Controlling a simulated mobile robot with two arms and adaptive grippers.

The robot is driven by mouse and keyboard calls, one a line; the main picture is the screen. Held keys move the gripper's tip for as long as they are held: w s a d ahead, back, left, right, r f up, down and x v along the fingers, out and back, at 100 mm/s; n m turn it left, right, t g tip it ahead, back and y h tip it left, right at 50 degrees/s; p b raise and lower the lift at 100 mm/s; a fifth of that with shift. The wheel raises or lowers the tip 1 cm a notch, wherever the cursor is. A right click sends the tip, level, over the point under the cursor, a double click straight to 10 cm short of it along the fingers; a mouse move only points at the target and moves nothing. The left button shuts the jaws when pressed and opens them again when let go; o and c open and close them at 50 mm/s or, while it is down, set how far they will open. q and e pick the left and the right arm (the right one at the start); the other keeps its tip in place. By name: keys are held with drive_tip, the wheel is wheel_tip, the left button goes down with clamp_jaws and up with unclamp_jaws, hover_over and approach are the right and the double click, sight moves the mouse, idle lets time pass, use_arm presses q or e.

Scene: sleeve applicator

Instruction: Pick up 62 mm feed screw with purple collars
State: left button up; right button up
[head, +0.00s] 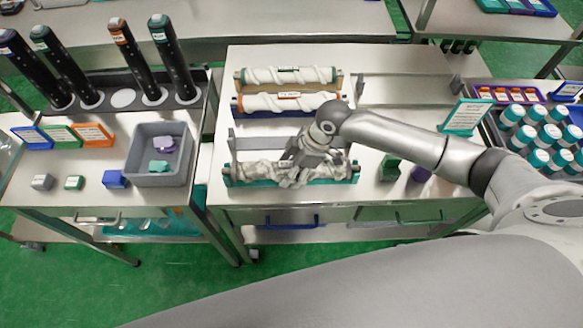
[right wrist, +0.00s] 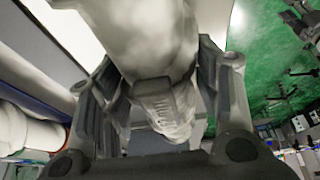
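A pale, mottled screw (head: 255,172) lies in the front teal cradle (head: 346,175) on the middle bench. My right gripper (head: 295,175) is over its middle, fingers pointing down. In the right wrist view a large pale screw body (right wrist: 150,45) fills the space between my two fingers (right wrist: 163,85); I cannot tell whether they press on it. No purple collars are clear on this screw. Behind it lie a white screw with orange ends (head: 265,102) and a white screw with green ends (head: 262,75). My left gripper is not in view.
An empty grey cradle (head: 262,137) lies between the front screw and the orange-ended one. Left, a grey bin (head: 144,178) holds purple and teal pieces beside several black tubes (head: 60,65). Right, a teal sign (head: 464,117) and a crate of white jars (head: 512,150) stand near my arm.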

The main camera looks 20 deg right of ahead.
drive_tip(key=shift+r, duration=0.1)
drive_tip(key=c, duration=1.1)
drive_tip(key=shift+w+r, duration=0.1)
drive_tip(key=shift+r, duration=0.05)
